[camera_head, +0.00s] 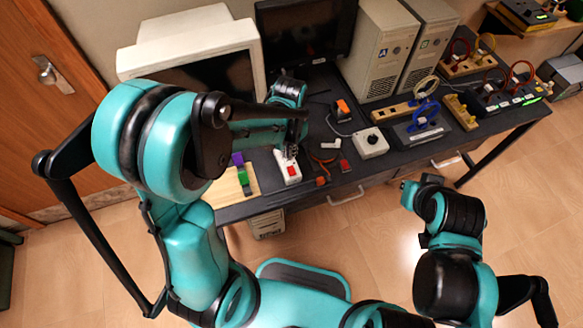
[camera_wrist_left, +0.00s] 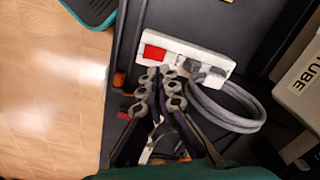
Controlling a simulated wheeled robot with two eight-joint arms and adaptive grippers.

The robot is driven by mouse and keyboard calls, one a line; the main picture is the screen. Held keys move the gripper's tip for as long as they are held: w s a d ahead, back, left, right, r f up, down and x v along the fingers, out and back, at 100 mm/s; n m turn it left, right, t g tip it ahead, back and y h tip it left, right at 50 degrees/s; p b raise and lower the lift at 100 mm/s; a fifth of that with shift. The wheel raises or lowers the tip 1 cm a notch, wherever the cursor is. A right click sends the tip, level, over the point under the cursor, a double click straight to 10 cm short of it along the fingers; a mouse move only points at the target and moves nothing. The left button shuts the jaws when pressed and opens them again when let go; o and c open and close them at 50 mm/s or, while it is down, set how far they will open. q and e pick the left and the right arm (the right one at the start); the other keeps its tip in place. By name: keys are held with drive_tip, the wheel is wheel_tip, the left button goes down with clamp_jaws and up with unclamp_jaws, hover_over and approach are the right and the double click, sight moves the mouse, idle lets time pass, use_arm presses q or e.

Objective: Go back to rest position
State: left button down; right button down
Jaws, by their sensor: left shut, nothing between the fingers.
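My left gripper (camera_head: 291,150) reaches over the dark workbench (camera_head: 325,88) in the head view. It is over or beside a white power strip (camera_head: 283,158) with a red switch; contact cannot be told. In the left wrist view the fingers of my left gripper (camera_wrist_left: 162,84) are together and empty, with their tips at the near side of the power strip (camera_wrist_left: 215,59). A grey cable (camera_wrist_left: 235,118) loops beside the strip. My right arm stands at the right of the head view, away from the bench; its gripper fingers do not show.
An old monitor (camera_head: 190,38), a dark screen (camera_head: 303,30) and two computer towers (camera_head: 378,48) line the bench's back. A wooden board with coloured blocks (camera_head: 232,186) lies left of the strip. Open floor (camera_head: 372,235) lies in front of the bench.

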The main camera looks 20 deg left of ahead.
idle(0.4)
use_arm(q)
drive_tip(key=s+a+r+n+t+b, duration=0.4)
drive_tip(key=s+r+t, duration=0.3)
drive_tip(key=s+r, duration=0.2)
drive_tip(key=shift+s+a+r+n, duration=0.2)
drive_tip(key=shift+s+a+n, duration=0.15)
drive_tip(key=shift+s+n, duration=0.3)
